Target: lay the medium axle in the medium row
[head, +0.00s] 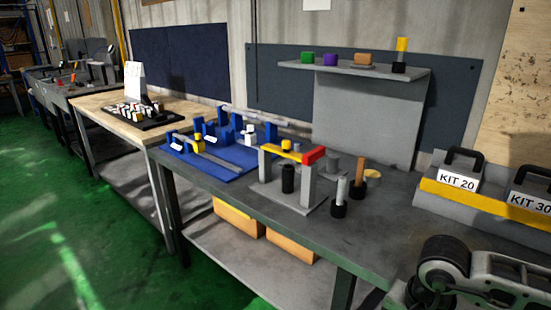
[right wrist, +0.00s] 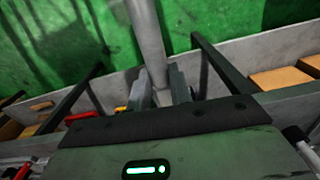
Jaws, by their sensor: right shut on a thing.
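A plain grey rod (right wrist: 149,35), which I take to be the medium axle, is between the fingers of my right gripper (right wrist: 163,88) in the right wrist view. The gripper is shut on it, and the rod's far end runs out of the top of the picture. The blue rack (head: 190,154) stands on the grey bench in the head view, with a long grey rod (head: 253,114) across its back supports. White tags mark its rows, but they are too small to read. My right arm shows at the head view's lower right; its fingers are out of that view. My left gripper is in neither view.
A grey stand with a yellow and red bar (head: 286,154) is right of the rack. Upright rods in black bases (head: 339,205) stand beside it. Kit boxes (head: 460,178) are at the right. The bench front (head: 270,222) is clear.

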